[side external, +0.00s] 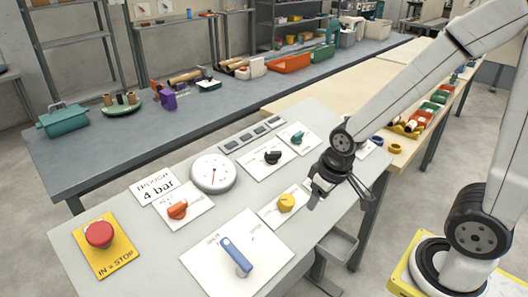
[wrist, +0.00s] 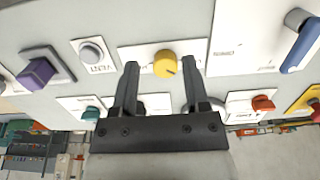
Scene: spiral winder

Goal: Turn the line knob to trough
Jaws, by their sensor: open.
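Several knobs sit on white plates on the grey panel (side external: 330,130), and I cannot read which one is labelled line. A yellow knob (side external: 286,202), a blue lever knob (side external: 236,257), an orange knob (side external: 177,209), a black knob (side external: 272,157) and a teal knob (side external: 297,137) show in the side view. My gripper (side external: 338,192) is open and empty above the panel, right of the yellow knob. In the wrist view, my open fingers (wrist: 159,68) frame the yellow knob (wrist: 166,64) without visibly holding it. A grey knob (wrist: 91,52) and a purple knob (wrist: 37,71) lie left of it.
A long bench (side external: 120,150) with tools and bins runs behind.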

